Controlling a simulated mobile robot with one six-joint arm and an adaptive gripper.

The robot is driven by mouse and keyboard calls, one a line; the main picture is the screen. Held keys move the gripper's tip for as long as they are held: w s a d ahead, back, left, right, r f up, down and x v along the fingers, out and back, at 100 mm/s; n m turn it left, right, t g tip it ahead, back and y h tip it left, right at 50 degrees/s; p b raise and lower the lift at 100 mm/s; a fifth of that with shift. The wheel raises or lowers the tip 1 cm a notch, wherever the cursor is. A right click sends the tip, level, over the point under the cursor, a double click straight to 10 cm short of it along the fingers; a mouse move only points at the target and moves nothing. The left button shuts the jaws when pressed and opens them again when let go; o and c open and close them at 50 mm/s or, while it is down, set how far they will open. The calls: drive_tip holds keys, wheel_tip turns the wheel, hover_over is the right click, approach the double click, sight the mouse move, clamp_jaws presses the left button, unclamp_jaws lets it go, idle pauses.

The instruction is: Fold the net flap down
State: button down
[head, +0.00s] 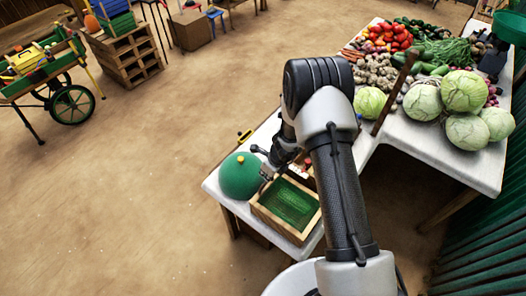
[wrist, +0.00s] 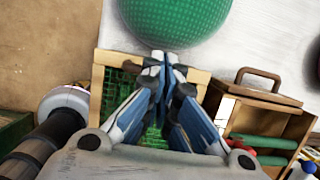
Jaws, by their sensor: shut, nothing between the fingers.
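A wooden frame (head: 264,219) with green net (head: 290,204) inside sits near the front corner of the white table. In the wrist view the frame's pale rim (wrist: 112,60) and green net (wrist: 112,88) show below the fingers. I cannot tell which part of the net is the flap or how it stands. My gripper (wrist: 165,60) is shut and empty, with its tips over the frame's edge near the green ball. In the head view my gripper (head: 268,172) is at the frame's far edge, partly hidden by my arm. My gripper hides the middle of the net.
A wooden box with a handle (wrist: 262,98) stands right of the frame. Cabbages (head: 465,91) and other vegetables fill the table's far part.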

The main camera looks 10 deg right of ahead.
drive_tip(key=a+r+n+y, duration=0.15)
drive_tip(key=r+n, duration=0.25)
drive_tip(key=r, duration=0.8)
drive_tip(key=a+r+n+h, duration=0.1)
drive_tip(key=a+r+n, duration=0.15)
drive_tip(key=r, duration=0.85)
drive_tip(key=s+d+r+n+t+b, duration=0.1)
drive_tip(key=s+d+r+n+b, duration=0.1)
drive_tip(key=s+r+n+b, duration=0.35)
drive_tip(key=s+d+r+n+h+b, duration=0.1)
drive_tip(key=s+d+n+b, duration=0.2)
drive_tip(key=s+n, duration=0.4)
drive_tip(key=s+d+r+n+t+h+b, duration=0.1)
drive_tip(key=s+d+n+b, duration=0.3)
drive_tip(key=s, duration=1.3)
drive_tip(key=n, duration=0.4)
drive_tip(key=shift+h, duration=0.35)
